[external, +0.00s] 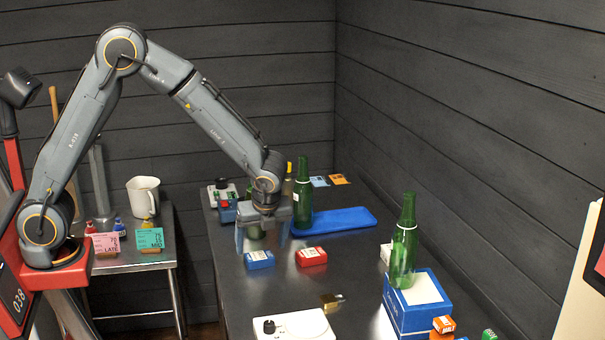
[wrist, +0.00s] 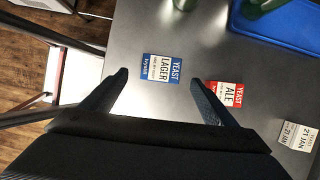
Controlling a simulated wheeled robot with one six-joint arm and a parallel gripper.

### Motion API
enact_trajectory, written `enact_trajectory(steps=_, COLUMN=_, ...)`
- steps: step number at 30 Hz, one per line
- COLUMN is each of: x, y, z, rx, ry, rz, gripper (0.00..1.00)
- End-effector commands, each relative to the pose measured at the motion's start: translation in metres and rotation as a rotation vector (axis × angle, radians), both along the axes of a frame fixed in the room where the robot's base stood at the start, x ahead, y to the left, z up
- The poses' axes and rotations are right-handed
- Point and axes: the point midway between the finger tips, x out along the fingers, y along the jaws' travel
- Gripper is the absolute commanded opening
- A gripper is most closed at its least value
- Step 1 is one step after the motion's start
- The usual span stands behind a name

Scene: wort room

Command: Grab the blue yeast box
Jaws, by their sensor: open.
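The blue yeast box (external: 260,259) lies on the dark worktop, in front of my gripper (external: 262,237) in the external view. In the wrist view, the blue box (wrist: 163,69), labelled YEAST LAGER, shows between and a little beyond the tips of my open gripper (wrist: 160,79). The fingers are apart and hold nothing. How high they are above the box is hard to tell. A red yeast box (external: 312,256) lies just right of the blue one. It also shows in the wrist view (wrist: 227,93), labelled ALE, beside the right finger.
A blue tray (external: 345,219) and green bottles (external: 303,205) stand behind the boxes. A white device (external: 298,327) sits at the front. Bare worktop lies left of the blue box.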

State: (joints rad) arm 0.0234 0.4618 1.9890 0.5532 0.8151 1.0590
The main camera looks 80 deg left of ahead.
Motion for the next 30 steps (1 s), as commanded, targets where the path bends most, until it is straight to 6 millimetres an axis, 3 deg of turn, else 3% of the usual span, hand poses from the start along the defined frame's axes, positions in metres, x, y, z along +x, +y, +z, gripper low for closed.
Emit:
enact_trajectory(steps=12, x=-0.001, y=0.022, z=-0.043, rx=-0.002, ry=0.001, rz=0.003, gripper=0.80)
enact_trajectory(steps=21, x=0.000, y=0.023, z=-0.049, rx=-0.002, ry=-0.001, rz=0.002, gripper=0.80)
enact_trajectory(steps=22, x=0.000, y=0.023, z=-0.049, rx=-0.002, ry=-0.001, rz=0.002, gripper=0.79)
enact_trajectory(steps=30, x=0.000, y=0.023, z=-0.049, rx=-0.002, ry=-0.001, rz=0.003, gripper=0.36)
